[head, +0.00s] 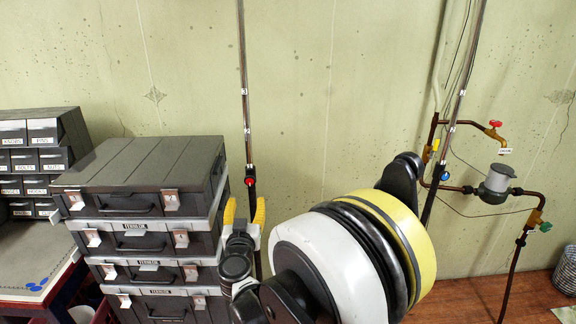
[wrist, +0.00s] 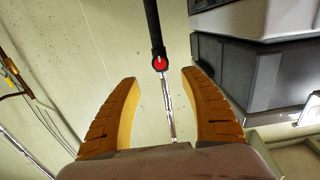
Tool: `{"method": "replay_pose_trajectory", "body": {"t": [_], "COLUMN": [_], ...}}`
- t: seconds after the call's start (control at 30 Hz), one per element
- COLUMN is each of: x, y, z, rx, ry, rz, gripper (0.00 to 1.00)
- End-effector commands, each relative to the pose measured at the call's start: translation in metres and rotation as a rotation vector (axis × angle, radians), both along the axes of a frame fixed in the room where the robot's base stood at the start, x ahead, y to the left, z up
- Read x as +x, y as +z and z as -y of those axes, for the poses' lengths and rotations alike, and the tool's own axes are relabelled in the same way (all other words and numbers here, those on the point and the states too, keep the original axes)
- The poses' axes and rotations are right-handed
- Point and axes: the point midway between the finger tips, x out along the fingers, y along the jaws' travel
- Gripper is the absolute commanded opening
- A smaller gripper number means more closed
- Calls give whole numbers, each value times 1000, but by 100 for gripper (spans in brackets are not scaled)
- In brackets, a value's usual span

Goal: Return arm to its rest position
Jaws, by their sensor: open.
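My gripper (head: 244,212) has two yellow-orange fingers and points upward beside the right side of the stacked grey cases in the head view. In the wrist view my gripper (wrist: 162,105) has its fingers spread apart, with nothing held between them. Beyond the gap is a thin metal pole (wrist: 169,105) with a red-tipped black fitting. My arm's large white and yellow joint fills the lower middle of the head view and hides part of the floor and wall.
A stack of dark grey cases (head: 140,165) stands close to the left of my gripper. Small drawers (head: 40,160) stand farther left. Pipes with a red-handled tap (head: 492,127) and a meter (head: 497,179) run along the green wall at right. Wooden floor (head: 470,302) shows at lower right.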

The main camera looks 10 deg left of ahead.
Motion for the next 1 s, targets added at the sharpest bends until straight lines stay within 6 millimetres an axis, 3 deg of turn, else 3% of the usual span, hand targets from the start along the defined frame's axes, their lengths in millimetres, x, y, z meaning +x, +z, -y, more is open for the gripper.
{"method": "replay_pose_trajectory", "body": {"t": [0.07,0.17,0.33,0.4,0.5,0.63,0.73,1.0], "x": [3,8,5,-3,-22,-57,-91,-211], "y": [11,45,126,149,167,166,150,70], "z": [5,20,67,90,126,179,226,366], "rx": [5,20,32,22,-2,-42,-73,-112], "ry": [5,38,154,204,258,288,269,22], "rz": [9,38,69,50,-11,-148,-288,-721], "gripper": [53,53,53,53,53,53,53,53]}}
